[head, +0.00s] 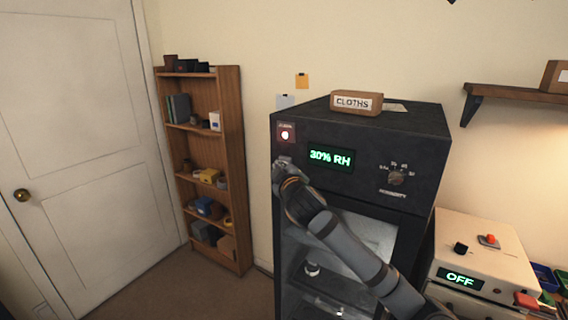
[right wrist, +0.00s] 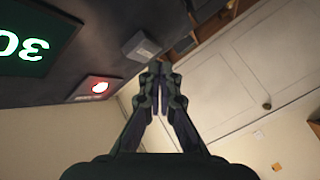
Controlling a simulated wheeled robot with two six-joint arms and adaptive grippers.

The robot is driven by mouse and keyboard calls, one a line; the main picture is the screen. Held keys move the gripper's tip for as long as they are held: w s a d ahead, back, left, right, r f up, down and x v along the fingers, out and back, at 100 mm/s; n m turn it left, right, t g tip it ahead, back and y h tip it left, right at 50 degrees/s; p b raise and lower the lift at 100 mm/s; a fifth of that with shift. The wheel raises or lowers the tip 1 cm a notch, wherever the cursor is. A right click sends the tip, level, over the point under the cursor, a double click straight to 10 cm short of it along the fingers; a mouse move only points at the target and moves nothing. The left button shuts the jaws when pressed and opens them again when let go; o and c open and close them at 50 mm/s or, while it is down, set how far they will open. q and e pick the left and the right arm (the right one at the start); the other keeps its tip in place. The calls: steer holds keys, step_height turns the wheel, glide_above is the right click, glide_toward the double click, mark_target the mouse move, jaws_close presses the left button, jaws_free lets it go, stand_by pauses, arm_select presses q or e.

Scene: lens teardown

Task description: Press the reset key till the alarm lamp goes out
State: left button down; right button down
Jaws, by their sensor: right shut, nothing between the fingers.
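The dark cabinet (head: 370,125) stands at centre right in the head view. Its alarm lamp (head: 285,135) is lit, bright white on a red plate at the upper left of the front. In the right wrist view the lamp (right wrist: 99,87) glows white and red. The grey reset key (right wrist: 141,47) is a small block on the panel; in the head view it is mostly hidden by my gripper. My right gripper (head: 280,167) is shut and empty just below the lamp. Its fingertips (right wrist: 159,68) are close to the key; I cannot tell whether they touch. My left gripper is out of view.
The cabinet has a green "30% RH" display (head: 329,158) and a humidity knob (head: 397,178). A box marked CLOTHS (head: 357,103) sits on top. A cream unit (head: 480,246) with an OFF display stands at right. A wooden bookcase (head: 233,155) stands to the left.

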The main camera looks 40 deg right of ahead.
steer(key=shift+w+d, duration=0.1)
steer(key=shift+d, duration=0.05)
steer(key=shift+w+d, duration=0.1)
steer(key=shift+d, duration=0.15)
steer(key=shift+w+d, duration=0.15)
steer(key=shift+d, duration=0.25)
stand_by(0.9)
steer(key=shift+a, duration=0.1)
steer(key=shift+s+a, duration=0.35)
steer(key=shift+a, duration=0.35)
steer(key=shift+p, duration=0.3)
steer(key=a, duration=0.1)
steer(key=s+a, duration=0.1)
steer(key=a, duration=0.1)
steer(key=s+a+p, duration=0.1)
steer(key=shift+a, duration=0.3)
